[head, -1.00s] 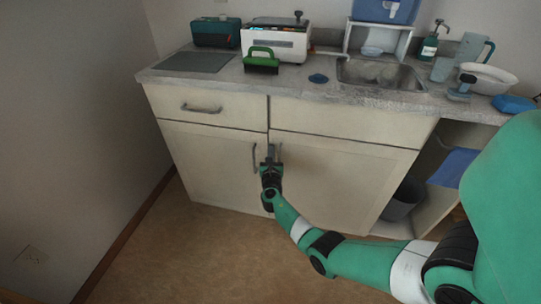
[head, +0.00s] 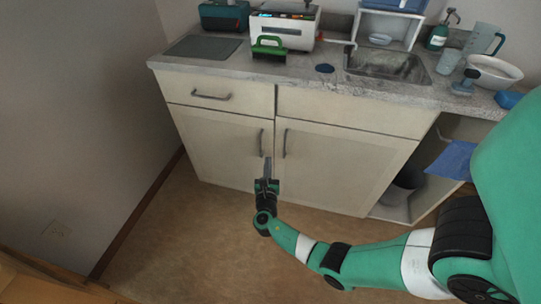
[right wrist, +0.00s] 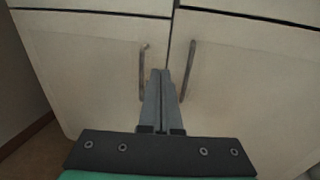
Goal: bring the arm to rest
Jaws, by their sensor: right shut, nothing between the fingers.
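My right gripper (head: 267,168) is in front of the lower cabinet, just below and between the two door handles. Its fingers are shut and empty, pointing at the cabinet; they also show together in the right wrist view (right wrist: 160,85). The left door handle (head: 261,142) and the right door handle (head: 284,143) stand free on either side of the fingertips' line. Both cabinet doors (head: 215,148) look closed. My left gripper is not in view.
A dark bin (head: 405,188) and a blue cloth (head: 452,158) are at the open bay. The floor (head: 190,235) left of my arm is clear.

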